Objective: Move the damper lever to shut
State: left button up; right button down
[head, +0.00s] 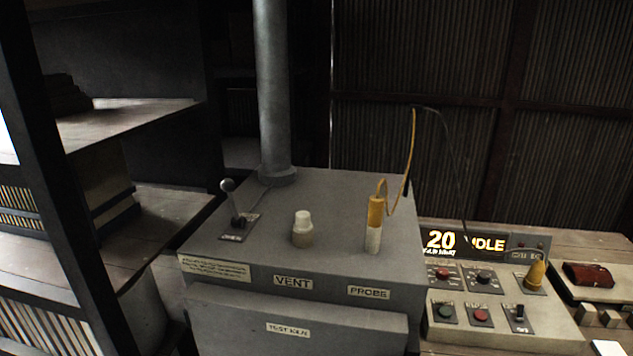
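The damper lever (231,202) stands on a small dark plate (240,227) at the left of the grey test kiln's top (340,205). It has a round pale knob and leans a little to the left. The markings on its plate are too small to read. Neither of my grippers is in the head view, and nothing touches the lever.
A grey flue pipe (273,90) rises behind the lever. A white vent knob (303,228) and a yellow-white probe (375,222) with a cable stand to its right. A control panel (480,288) is at right, and shelves (150,230) are at left.

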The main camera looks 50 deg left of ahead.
aim_at(227, 185)
jog(key=u, duration=1.65)
